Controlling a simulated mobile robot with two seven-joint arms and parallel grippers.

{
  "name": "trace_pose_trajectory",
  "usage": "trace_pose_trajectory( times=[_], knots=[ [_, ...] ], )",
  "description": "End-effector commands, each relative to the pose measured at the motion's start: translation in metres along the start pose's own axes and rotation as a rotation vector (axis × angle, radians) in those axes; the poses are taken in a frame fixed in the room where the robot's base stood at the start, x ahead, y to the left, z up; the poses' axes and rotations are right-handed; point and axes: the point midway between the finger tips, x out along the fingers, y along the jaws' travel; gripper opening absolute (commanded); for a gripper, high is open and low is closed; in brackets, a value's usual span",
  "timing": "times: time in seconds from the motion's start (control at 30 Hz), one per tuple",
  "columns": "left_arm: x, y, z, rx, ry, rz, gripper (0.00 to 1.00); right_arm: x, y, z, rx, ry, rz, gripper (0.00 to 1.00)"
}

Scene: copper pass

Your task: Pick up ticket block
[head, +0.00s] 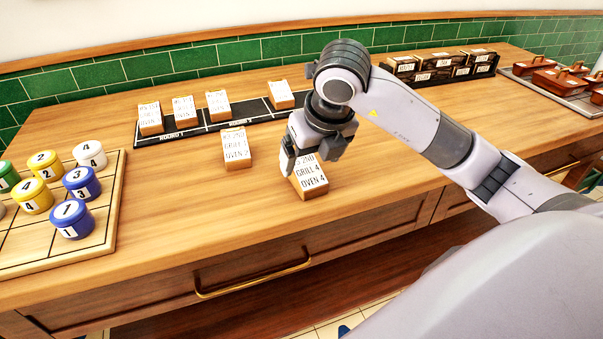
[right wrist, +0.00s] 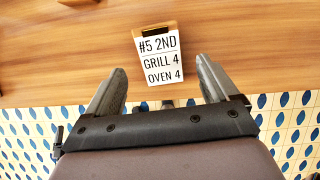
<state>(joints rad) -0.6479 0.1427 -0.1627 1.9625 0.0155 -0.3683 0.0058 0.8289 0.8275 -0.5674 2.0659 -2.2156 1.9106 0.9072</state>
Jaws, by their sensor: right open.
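A wooden ticket block (head: 312,185) with a white label stands on the counter near its front edge. In the right wrist view the ticket block (right wrist: 158,57) reads "#5 2ND GRILL 4 OVEN 4". My right gripper (head: 315,165) is open and right above the block in the head view, hiding its upper part. In the right wrist view the fingers (right wrist: 160,85) lie apart to either side of the block's lower end, with gaps on both sides. Another ticket block (head: 236,149) stands to the left, behind it. My left gripper is out of view.
A black rail (head: 180,134) at the back holds several ticket blocks (head: 217,106). A wooden board (head: 110,200) with coloured cylinders (head: 72,219) is at the left.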

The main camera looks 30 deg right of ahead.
Motion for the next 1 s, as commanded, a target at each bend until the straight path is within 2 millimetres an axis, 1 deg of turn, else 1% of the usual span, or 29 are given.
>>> trace_pose_trajectory(
  times=[0.23, 0.33, 0.43, 0.63, 0.67, 0.7, 0.77, 0.8, 0.83, 1.0],
  knots=[
    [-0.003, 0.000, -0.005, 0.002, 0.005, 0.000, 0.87, 0.035, -0.002, 0.007, 0.000, 0.005, 0.001, 0.87],
    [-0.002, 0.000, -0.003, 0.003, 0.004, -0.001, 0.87, 0.048, -0.001, 0.006, -0.002, 0.004, 0.003, 0.87],
    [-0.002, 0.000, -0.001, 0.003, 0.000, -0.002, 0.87, 0.054, -0.001, 0.007, -0.002, 0.002, 0.002, 0.87],
    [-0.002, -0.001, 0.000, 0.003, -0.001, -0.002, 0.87, 0.055, -0.001, 0.007, -0.003, 0.001, 0.003, 0.87],
    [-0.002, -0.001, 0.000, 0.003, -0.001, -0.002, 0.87, 0.054, -0.001, 0.007, -0.003, 0.001, 0.003, 0.84],
    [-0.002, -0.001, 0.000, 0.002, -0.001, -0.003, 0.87, 0.054, -0.001, 0.007, -0.003, 0.001, 0.003, 0.71],
    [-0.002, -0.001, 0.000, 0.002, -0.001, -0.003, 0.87, 0.054, -0.001, 0.007, -0.002, 0.001, 0.003, 0.51],
    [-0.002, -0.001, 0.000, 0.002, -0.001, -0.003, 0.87, 0.054, -0.001, 0.007, -0.002, 0.001, 0.003, 0.38],
    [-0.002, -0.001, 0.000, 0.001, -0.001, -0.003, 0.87, 0.054, -0.001, 0.007, -0.002, 0.001, 0.003, 0.29],
    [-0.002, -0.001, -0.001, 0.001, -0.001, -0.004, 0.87, 0.054, -0.001, 0.007, -0.002, 0.000, 0.003, 0.28]
  ],
)
